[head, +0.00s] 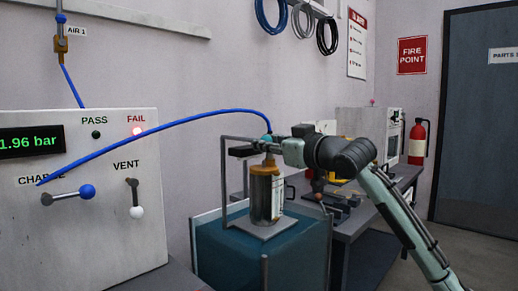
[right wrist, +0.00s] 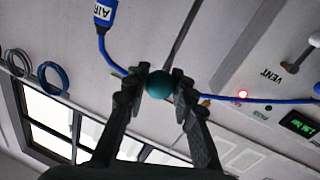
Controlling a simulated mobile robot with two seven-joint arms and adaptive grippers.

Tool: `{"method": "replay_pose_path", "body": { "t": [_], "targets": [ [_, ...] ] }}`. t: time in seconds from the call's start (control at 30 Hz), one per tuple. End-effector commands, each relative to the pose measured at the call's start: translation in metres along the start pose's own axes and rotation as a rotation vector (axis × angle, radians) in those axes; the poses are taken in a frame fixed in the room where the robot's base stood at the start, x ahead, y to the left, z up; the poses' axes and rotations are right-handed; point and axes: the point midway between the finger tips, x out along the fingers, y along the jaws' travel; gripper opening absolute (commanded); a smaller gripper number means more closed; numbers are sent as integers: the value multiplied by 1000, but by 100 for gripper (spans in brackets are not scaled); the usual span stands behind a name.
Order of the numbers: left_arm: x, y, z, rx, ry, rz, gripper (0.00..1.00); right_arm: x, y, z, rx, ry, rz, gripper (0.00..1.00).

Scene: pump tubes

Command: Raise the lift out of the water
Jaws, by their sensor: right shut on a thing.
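The lift is a grey frame (head: 225,178) with a flat plate (head: 262,227) standing over the water tank (head: 235,262). A metal cylinder (head: 265,195) with orange-brown ends stands upright on the plate. The plate looks level with or just above the teal water; its exact clearance is hard to tell. My right gripper (head: 265,146) is at the top of the frame, above the cylinder. In the right wrist view its fingers (right wrist: 160,85) are shut on a teal ball knob (right wrist: 159,84). My left gripper is in neither view.
A blue hose (head: 160,121) arches from the panel on the left to the lift's top. That panel (head: 80,240) has a lit red FAIL lamp (head: 137,131), a charge lever (head: 70,195) and a vent lever (head: 134,198). A bench (head: 350,225) stands behind my right arm.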

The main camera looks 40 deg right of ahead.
Motion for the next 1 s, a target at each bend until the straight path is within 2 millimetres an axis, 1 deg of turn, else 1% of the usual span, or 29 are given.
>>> {"method": "replay_pose_path", "body": {
  "t": [0.03, 0.1, 0.57, 0.6, 0.73, 1.0],
  "targets": [
    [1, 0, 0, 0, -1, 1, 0, -3, 3, -5, -3, 6, 6, 0],
    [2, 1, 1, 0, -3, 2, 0, -5, 4, -6, -4, 5, 6, 0],
    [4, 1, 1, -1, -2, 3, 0, -8, 5, -10, -6, 10, 8, 0],
    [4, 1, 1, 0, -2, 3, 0, -8, 5, -10, -6, 11, 8, 30],
    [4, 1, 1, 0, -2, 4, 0, -8, 4, -9, -5, 8, 6, 46],
    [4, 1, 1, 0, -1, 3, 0, -7, 2, -6, -4, 1, 3, 47]
  ]
}}
